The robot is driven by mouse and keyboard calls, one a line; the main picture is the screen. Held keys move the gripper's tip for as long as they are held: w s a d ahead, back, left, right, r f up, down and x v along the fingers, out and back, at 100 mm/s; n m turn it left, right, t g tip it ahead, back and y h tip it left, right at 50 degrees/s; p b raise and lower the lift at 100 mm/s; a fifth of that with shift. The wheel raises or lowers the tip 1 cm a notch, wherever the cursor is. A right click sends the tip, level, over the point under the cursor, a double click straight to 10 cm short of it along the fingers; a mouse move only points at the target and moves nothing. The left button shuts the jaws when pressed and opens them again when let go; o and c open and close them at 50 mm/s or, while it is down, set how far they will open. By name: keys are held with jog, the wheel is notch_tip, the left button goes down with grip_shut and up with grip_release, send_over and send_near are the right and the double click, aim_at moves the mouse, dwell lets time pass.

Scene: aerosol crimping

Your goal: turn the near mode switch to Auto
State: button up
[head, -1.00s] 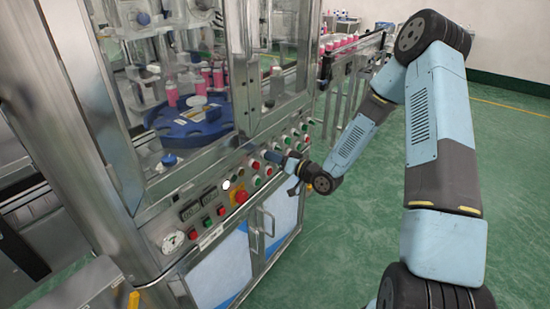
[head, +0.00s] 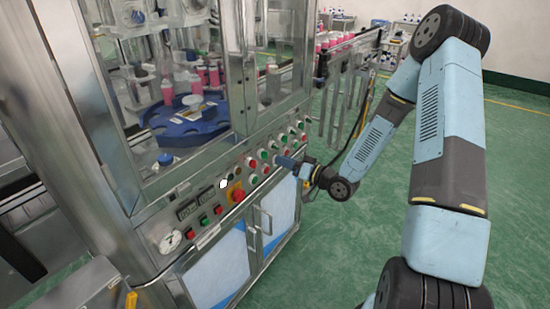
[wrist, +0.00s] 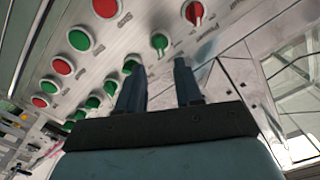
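My gripper (wrist: 160,82) is open and empty, its two dark fingers apart in the wrist view. In the head view, my gripper (head: 280,160) is at the sloped control panel, and its fingers hide part of the controls. Just beyond the fingertips, roughly between them, is a green knob with a pointer-like lever (wrist: 160,42). A red knob with a similar lever (wrist: 194,12) is farther up and right. Both look like rotary switches; I cannot read their labels or tell which is the near mode switch. I see no contact between the fingers and either knob.
Rows of red and green buttons (wrist: 80,39) line the panel. A red mushroom button (head: 238,195) on yellow, two displays and a gauge (head: 170,241) are lower left in the head view. Glass machine guarding (head: 190,80) rises above the panel. Green floor (head: 330,245) is free at right.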

jog(key=v, duration=0.7)
jog(key=shift+d, duration=0.15)
jog(key=w+d+r+n+g+h, duration=0.1)
jog(key=w+d+r+n+h, duration=0.15)
jog(key=d+r+h, duration=0.55)
jog(key=s+d+r+m+g+h, duration=0.1)
jog(key=s+d+r+m+h, duration=0.3)
jog(key=r+h, duration=0.4)
jog(key=s+a+r+m+g+y, duration=0.1)
jog(key=s+r, duration=0.5)
jog(key=s, duration=0.6)
jog(key=s+a+r+m+g, duration=0.1)
jog(key=s+r+g, duration=0.1)
jog(key=s+r, duration=0.5)
jog(key=s, duration=0.5)
jog(key=shift+s+r+m+y, duration=0.35)
jog(key=shift+s+y, duration=0.05)
